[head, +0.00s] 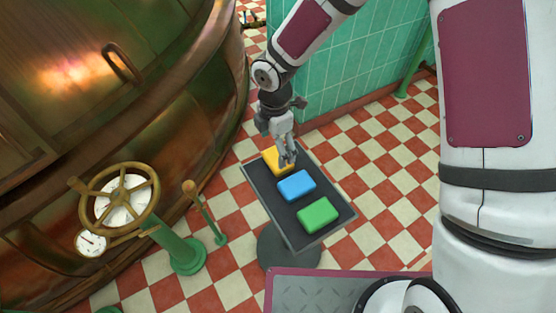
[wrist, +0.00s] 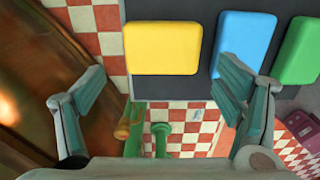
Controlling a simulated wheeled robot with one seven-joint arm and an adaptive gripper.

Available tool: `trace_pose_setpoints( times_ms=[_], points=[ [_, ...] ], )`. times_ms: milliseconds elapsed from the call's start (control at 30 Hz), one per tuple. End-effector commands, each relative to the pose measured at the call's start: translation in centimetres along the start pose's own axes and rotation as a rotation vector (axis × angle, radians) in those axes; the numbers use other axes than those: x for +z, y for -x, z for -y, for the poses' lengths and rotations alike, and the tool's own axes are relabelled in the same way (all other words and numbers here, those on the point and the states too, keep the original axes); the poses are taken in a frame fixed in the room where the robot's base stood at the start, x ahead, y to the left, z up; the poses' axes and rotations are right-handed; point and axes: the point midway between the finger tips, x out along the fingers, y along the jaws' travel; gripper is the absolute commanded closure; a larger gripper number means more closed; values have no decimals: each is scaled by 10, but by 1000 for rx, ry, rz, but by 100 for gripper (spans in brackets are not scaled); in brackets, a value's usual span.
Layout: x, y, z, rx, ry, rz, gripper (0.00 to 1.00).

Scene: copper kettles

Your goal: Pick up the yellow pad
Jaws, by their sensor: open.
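The yellow pad (head: 276,161) lies at the far end of a dark tray (head: 262,193) on a pedestal, partly hidden by my gripper in the head view. In the wrist view the yellow pad (wrist: 162,48) lies ahead of and between my open fingers. My gripper (head: 288,158) is pointed down over that end of the tray; in the wrist view its fingers (wrist: 165,95) are spread wide with nothing between them. I cannot tell the exact height of the fingertips above the pad.
A blue pad (head: 296,185) lies beside the yellow one, with a green pad (head: 319,215) beyond it. A copper kettle (head: 190,90) stands at left, with a brass handwheel (head: 151,187) on a green post. A green tiled wall (head: 350,60) is behind my arm.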

Motion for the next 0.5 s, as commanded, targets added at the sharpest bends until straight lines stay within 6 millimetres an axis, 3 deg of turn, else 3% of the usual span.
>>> trace_pose_setpoints(
  times_ms=[300, 500],
  points=[
    [6, -44, 3, -2, 1, -1, 15],
    [6, -47, 3, 0, -1, 0, 15]
  ],
)
